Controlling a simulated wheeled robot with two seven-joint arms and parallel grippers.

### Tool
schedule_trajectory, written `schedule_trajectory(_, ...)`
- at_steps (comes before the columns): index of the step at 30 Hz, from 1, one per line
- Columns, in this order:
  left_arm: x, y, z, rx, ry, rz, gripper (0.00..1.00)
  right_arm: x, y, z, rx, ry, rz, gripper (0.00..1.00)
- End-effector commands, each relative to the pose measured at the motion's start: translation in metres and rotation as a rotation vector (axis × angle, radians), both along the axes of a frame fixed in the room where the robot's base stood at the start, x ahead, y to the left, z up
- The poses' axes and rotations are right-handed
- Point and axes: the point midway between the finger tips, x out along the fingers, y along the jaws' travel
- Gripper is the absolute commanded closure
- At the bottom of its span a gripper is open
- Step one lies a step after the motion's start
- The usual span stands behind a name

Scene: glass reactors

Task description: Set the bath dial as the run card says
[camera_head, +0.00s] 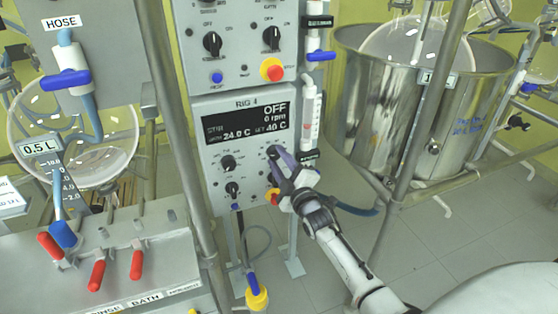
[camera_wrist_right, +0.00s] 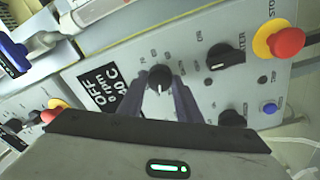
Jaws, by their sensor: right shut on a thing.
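The control panel marked RIG 4 (camera_head: 215,163) has a dark display (camera_head: 245,122) reading OFF, 0 rpm, bath 24.0 C and SET 40 C. My right gripper (camera_head: 280,160) is at the panel's right side, below the display. In the right wrist view its two dark fingers (camera_wrist_right: 162,88) are shut on a black dial with a white mark (camera_wrist_right: 160,78). In the head view the gripper largely hides this dial. Its lettering is too small to read. My left gripper is not in view. No readable run card shows.
Two more black knobs (camera_head: 229,163) sit left of my gripper. A red and yellow stop button (camera_head: 272,196) is just below it. The upper panel has knobs and another stop button (camera_head: 272,69). A steel vessel (camera_head: 385,100) and a frame post (camera_head: 430,100) stand right.

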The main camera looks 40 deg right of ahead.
Motion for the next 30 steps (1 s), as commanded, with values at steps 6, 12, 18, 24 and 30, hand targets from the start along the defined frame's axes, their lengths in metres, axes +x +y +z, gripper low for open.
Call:
schedule_trajectory(6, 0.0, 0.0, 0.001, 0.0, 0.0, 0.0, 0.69, 0.0, 0.001, -0.001, 0.203, -0.047, 0.0, 0.91)
schedule_trajectory(12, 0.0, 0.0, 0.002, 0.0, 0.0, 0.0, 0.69, 0.0, 0.001, -0.001, 0.389, -0.092, -0.001, 0.91)
schedule_trajectory(18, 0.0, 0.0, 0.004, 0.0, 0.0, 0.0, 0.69, 0.0, 0.002, -0.001, 0.572, -0.136, -0.001, 0.91)
schedule_trajectory(24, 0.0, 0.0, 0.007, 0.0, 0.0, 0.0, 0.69, 0.0, 0.003, -0.001, 0.758, -0.18, -0.001, 0.91)
schedule_trajectory(30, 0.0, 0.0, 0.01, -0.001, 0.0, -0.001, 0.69, 0.0, 0.003, -0.001, 0.942, -0.224, -0.001, 0.91)
